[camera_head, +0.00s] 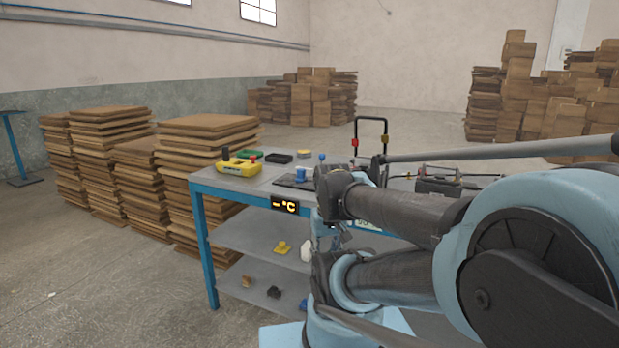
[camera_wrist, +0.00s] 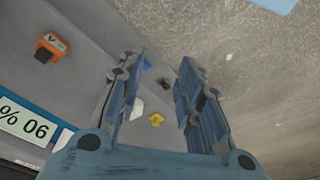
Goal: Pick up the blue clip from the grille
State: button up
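My gripper (camera_wrist: 164,62) is open in the wrist view, with a clear gap and nothing held between its fingers. In the head view my arm hides part of the table, and the fingers cannot be made out clearly. A small blue piece (camera_head: 301,174) stands on a dark flat panel (camera_head: 284,183) on the table top; I cannot tell whether these are the clip and the grille. Another small blue piece (camera_head: 303,305) lies on the bottom shelf. A blue piece (camera_wrist: 147,65) shows beside the left finger in the wrist view, well beyond the gripper.
The blue-framed table (camera_head: 203,235) carries a yellow device (camera_head: 240,168), a green piece (camera_head: 250,154) and a black tray (camera_head: 279,159). A yellow piece (camera_head: 282,247) lies on a lower shelf. In the wrist view an orange block (camera_wrist: 53,43) is at left. Stacked boards (camera_head: 210,140) stand left.

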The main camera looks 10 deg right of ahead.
jog(key=shift+o, duration=1.8)
jog(key=shift+s+a+r, duration=0.1)
jog(key=shift+r, duration=0.8)
jog(key=w+d+r+n+y, duration=0.1)
jog(key=w+r+n, duration=0.3)
jog(key=w+r, duration=0.8)
jog(key=w+d+r+n+y, duration=0.1)
jog(key=w+r+n, duration=0.2)
jog(key=w+r, duration=0.9)
jog(key=w+d+n+y, duration=0.2)
jog(key=w+d+n, duration=0.15)
jog(key=w, duration=1.25)
send_near(301, 169)
jog(key=x, duration=0.5)
jog(key=shift+w+a+r, duration=0.1)
jog(key=shift+w+a, duration=0.1)
jog(key=shift+a, duration=0.1)
jog(key=shift+d+x, duration=0.2)
jog(key=shift+x, duration=1.15)
jog(key=shift+d+x, duration=0.2)
jog(key=shift+x, duration=1.15)
